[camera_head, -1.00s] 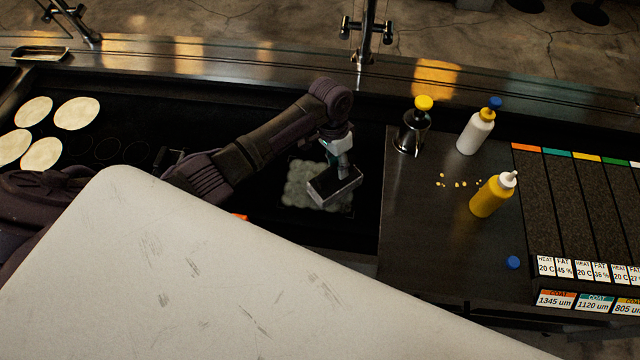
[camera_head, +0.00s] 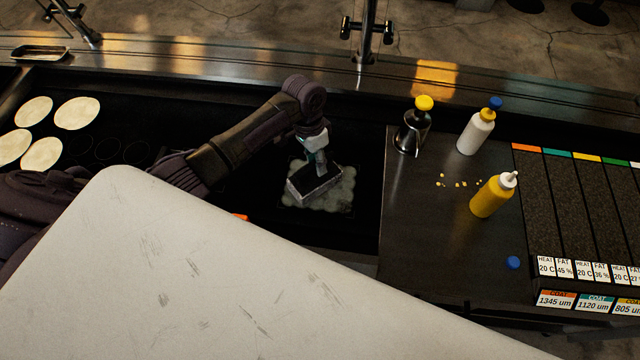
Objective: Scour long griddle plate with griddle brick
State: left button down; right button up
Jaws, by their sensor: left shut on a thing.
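The griddle brick (camera_head: 314,187) is a dark-topped grey block. My left gripper (camera_head: 318,160) is shut on it from above. The brick rests on or just over a pale greyish residue patch (camera_head: 342,190) on the long black griddle plate (camera_head: 255,185). It covers the left and middle part of the patch; residue shows to its right and around it. Whether the brick touches the plate is hard to tell. My right gripper is not in view.
Several tortillas (camera_head: 77,113) lie at the plate's left end. Right of the plate, a dark counter (camera_head: 425,235) holds a yellow-capped dark bottle (camera_head: 412,132), a white bottle (camera_head: 476,132), a yellow bottle (camera_head: 492,196), a blue cap (camera_head: 513,263) and crumbs.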

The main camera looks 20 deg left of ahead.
pick_arm(q)
jog(key=shift+s+a+f, duration=0.1)
jog(key=shift+s+a, duration=0.15)
jog(key=shift+a, duration=0.35)
jog(key=shift+s+a+f, duration=0.1)
jog(key=shift+s+a, duration=0.1)
jog(key=shift+a, duration=0.35)
jog(key=shift+a, duration=0.1)
jog(key=shift+s+a+r, duration=0.1)
jog(key=shift+s+a, duration=0.1)
jog(key=shift+a, duration=0.45)
jog(key=shift+s+a, duration=0.2)
jog(key=shift+a, duration=0.45)
jog(key=shift+d, duration=0.15)
jog(key=shift+d+r, duration=0.2)
jog(key=shift+d, duration=2.3)
jog(key=shift+s+d+f, duration=0.1)
jog(key=shift+d+f, duration=0.05)
jog(key=shift+d, duration=2.35)
